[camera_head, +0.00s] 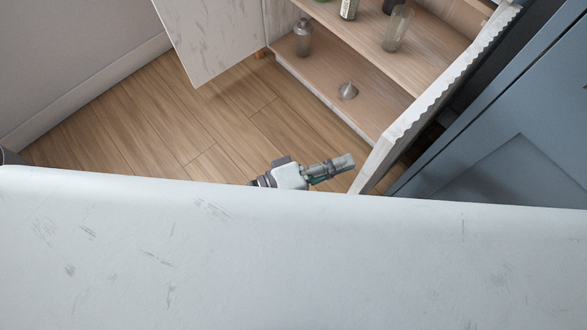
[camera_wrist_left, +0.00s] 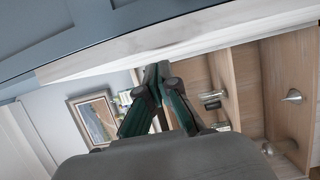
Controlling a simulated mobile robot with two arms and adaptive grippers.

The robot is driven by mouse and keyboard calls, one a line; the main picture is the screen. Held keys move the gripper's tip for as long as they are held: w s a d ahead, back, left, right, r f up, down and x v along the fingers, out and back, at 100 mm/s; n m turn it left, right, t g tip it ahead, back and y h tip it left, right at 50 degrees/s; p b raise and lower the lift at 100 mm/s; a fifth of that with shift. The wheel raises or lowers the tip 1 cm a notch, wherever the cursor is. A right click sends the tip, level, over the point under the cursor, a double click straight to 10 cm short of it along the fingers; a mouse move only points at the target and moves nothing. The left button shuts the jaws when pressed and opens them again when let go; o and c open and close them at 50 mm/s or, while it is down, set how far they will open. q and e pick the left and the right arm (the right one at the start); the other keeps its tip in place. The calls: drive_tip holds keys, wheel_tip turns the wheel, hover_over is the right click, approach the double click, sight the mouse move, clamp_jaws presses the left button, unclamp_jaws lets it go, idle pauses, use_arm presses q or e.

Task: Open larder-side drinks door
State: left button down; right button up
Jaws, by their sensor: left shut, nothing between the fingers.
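The drinks cabinet stands open, with its shelves (camera_head: 330,82) bare to view. One scratched white door (camera_head: 213,38) is swung out at the cabinet's left. Another door (camera_head: 440,88), seen nearly edge-on, stands out at the cabinet's right, beside the blue-grey front. I cannot tell for sure which is the larder-side one. My left gripper (camera_head: 343,167) is shut and empty, just left of the right door's near end, with a small gap in the head view. In the left wrist view the closed fingertips (camera_wrist_left: 156,74) lie just below a long pale edge (camera_wrist_left: 150,48). My right gripper is not in view.
A large pale scratched panel (camera_head: 290,255) fills the foreground and hides most of my left arm. Blue-grey panelled furniture (camera_head: 500,130) is at right. Wooden floor (camera_head: 150,125) is clear at left.

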use_arm(q)
drive_tip(key=v, duration=1.1)
drive_tip(key=shift+s, duration=0.1)
